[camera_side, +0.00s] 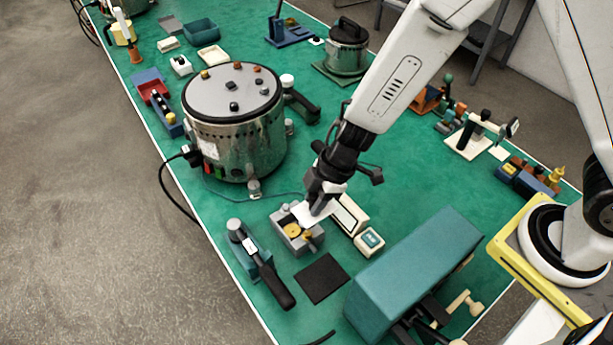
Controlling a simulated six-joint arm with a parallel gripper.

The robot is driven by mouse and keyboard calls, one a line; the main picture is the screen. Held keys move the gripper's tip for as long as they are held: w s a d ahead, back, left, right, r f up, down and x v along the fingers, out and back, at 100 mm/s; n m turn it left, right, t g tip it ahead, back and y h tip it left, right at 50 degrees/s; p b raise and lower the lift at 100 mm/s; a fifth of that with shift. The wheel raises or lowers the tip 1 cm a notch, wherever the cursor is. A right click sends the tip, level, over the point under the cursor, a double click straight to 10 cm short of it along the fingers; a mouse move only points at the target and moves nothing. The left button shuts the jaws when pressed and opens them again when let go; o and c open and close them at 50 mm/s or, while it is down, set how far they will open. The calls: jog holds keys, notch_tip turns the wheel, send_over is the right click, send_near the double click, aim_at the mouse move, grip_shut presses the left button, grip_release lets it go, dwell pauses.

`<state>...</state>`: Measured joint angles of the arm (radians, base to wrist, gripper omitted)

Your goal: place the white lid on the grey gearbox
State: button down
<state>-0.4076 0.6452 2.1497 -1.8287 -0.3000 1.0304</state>
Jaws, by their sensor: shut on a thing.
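The grey gearbox (287,234) is a small open box on the green table, with yellow gears showing inside. My gripper (322,203) is just above its right part, pointing down. It is shut on the white lid (309,217), a flat white plate. The lid hangs over the back right part of the gearbox and hides some of it. The gears at the front left still show. I cannot tell whether the lid touches the gearbox.
A large steel drum (238,140) stands behind left. A tool with a black handle (264,270) lies left of the gearbox, and a dark square pad (321,278) lies in front. A white box (369,241) and a big teal block (415,270) are at right.

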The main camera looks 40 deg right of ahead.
jog(key=w+a+f, duration=0.1)
jog(key=w+f, duration=0.2)
jog(key=f, duration=0.2)
jog(key=shift+w+a, duration=0.3)
jog(key=shift+w+a+f, duration=0.1)
jog(key=shift+w+f, duration=0.05)
jog(key=shift+f, duration=0.75)
jog(key=shift+w+f, duration=0.1)
jog(key=shift+f, duration=0.8)
jog(key=shift+f, duration=0.1)
jog(key=c, duration=0.7)
grip_release()
